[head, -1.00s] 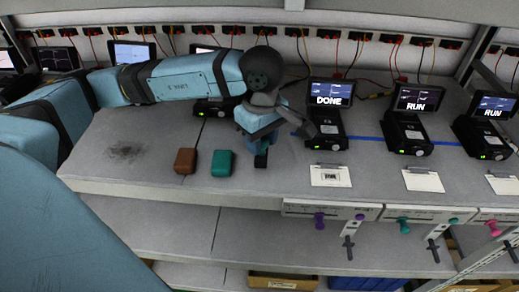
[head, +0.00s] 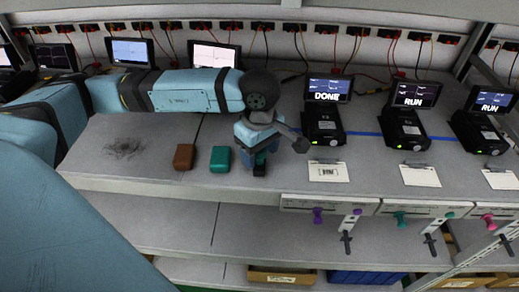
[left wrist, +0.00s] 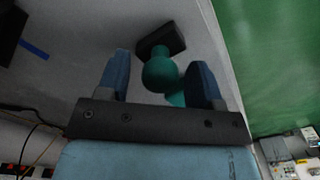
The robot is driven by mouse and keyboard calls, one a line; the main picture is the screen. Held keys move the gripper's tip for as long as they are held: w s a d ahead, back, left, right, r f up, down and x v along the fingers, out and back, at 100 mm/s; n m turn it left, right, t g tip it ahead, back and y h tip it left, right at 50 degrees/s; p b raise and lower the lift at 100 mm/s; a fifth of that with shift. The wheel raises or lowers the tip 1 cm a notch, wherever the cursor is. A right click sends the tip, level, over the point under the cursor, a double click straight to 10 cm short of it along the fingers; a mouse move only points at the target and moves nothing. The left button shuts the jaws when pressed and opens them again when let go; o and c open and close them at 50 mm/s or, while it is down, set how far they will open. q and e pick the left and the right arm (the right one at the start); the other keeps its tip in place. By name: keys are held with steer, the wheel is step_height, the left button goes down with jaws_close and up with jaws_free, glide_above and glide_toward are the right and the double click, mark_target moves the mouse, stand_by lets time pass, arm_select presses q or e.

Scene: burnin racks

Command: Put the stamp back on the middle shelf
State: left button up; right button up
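My left gripper (head: 260,167) points down over the worktop (head: 130,168), to the right of the teal block. In the left wrist view its two blue fingers (left wrist: 158,80) are apart, with a teal ball-handled stamp with a dark rectangular base (left wrist: 160,46) between and beyond their tips. Gaps show on both sides of the ball. In the head view the stamp is mostly hidden by the gripper; a dark part shows beneath it. A shelf (head: 180,222) lies below the worktop, its middle clear. My right gripper is not in view.
A brown block (head: 184,157) and a teal block (head: 220,159) sit left of the gripper.

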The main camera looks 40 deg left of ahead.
arm_select(q)
steer(key=shift+r, duration=0.2)
step_height(320, 180, up, 12)
steer(key=b, duration=0.2)
stand_by(0.7)
